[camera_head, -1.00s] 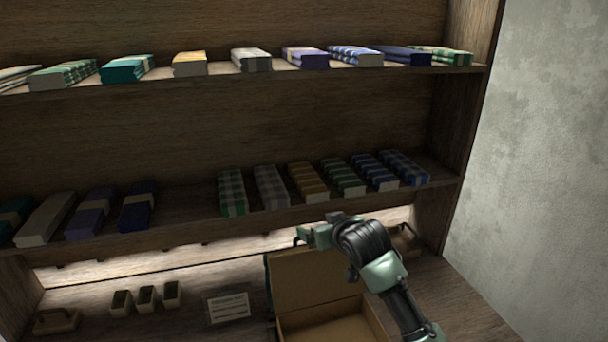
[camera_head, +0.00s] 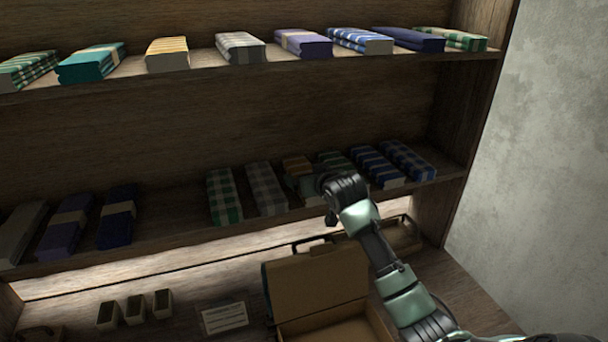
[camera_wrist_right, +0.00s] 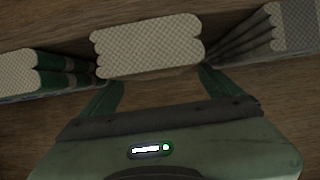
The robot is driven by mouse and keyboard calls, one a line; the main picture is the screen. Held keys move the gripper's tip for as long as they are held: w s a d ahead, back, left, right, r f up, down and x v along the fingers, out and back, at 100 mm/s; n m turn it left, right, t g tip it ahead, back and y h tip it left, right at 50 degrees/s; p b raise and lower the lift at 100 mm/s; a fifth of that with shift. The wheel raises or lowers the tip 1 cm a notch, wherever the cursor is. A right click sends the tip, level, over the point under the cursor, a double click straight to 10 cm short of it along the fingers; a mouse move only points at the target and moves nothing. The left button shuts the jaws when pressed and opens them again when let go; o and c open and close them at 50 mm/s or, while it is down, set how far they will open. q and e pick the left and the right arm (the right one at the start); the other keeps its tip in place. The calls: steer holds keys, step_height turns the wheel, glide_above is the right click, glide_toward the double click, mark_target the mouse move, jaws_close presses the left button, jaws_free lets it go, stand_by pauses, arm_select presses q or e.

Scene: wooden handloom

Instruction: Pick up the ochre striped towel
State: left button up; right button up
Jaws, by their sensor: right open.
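The ochre striped towel (camera_head: 297,164) lies folded on the lower shelf, between a grey checked towel and a green checked towel. My right gripper (camera_head: 308,184) is at its front end and hides part of it. In the right wrist view the pale layered end of the towel (camera_wrist_right: 150,45) sits just ahead of the open right gripper (camera_wrist_right: 156,82). One finger is near each side of that end; I cannot tell whether they touch it. My left gripper is not in view.
The grey checked towel (camera_head: 266,188) and the green checked towel (camera_head: 335,160) are close on either side. The upper shelf (camera_head: 205,66) holds a row of towels, one yellow striped (camera_head: 168,53). An open box (camera_head: 318,285) stands below the lower shelf.

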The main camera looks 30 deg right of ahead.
mark_target(295, 165)
steer(key=p+x, duration=0.1)
steer(key=x, duration=0.2)
steer(key=shift+w, duration=0.25)
steer(key=shift+w+f, duration=0.15)
steer(key=shift+f, duration=0.05)
steer(key=c, duration=1.5)
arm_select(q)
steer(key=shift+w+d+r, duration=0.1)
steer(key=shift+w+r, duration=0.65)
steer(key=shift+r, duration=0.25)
arm_select(e)
steer(key=shift+c, duration=0.2)
